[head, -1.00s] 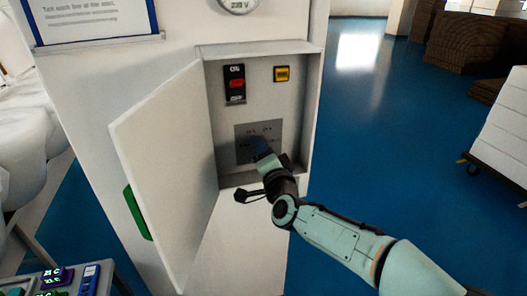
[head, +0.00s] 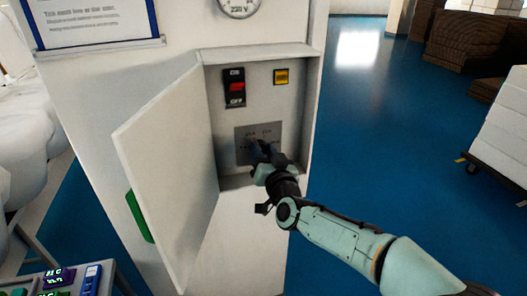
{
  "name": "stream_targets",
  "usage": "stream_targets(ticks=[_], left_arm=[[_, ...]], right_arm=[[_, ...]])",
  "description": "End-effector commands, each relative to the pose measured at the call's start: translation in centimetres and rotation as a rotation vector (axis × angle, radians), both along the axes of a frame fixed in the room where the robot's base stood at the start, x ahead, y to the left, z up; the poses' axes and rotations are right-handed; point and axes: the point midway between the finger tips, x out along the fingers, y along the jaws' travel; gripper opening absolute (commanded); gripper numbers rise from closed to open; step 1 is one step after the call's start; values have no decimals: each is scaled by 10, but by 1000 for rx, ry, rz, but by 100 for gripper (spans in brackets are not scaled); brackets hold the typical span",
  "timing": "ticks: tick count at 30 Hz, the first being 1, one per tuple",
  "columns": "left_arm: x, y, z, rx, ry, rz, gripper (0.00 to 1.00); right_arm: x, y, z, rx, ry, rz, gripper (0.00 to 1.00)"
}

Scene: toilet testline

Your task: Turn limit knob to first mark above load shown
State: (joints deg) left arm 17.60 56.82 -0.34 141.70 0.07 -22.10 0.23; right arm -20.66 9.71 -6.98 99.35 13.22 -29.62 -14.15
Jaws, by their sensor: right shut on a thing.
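The limit knob sits on a grey dial plate (head: 243,131) with printed marks, low inside the open white cabinet. My right gripper (head: 258,152) is at this plate, shut on the knob, which its fingers mostly hide. The marks on the plate are too small to read surely, and the knob's pointing direction is hidden. A round gauge (head: 238,6) is on the cabinet front above, cut by the top edge; its reading is too small to tell surely. My left gripper is not in view.
A red ON/OFF switch (head: 236,87) and a yellow button (head: 281,77) are above the plate. The cabinet door (head: 165,170) stands open at the left. A sign (head: 90,20) hangs upper left.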

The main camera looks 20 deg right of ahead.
Motion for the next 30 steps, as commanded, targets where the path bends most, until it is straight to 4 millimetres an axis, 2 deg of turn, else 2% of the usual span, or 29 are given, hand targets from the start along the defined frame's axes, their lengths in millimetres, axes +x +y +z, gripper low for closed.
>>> stream_targets(ticks=[20,21,22,23,30], left_arm=[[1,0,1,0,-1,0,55],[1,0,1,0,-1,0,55],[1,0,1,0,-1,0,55],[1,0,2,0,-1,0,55],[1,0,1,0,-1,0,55]], right_arm=[[0,0,1,-57,-3,0,6],[0,0,1,-57,-3,0,49],[0,0,1,-57,-3,0,59],[0,0,1,-57,-3,0,62],[0,0,0,-56,-2,1,62]])
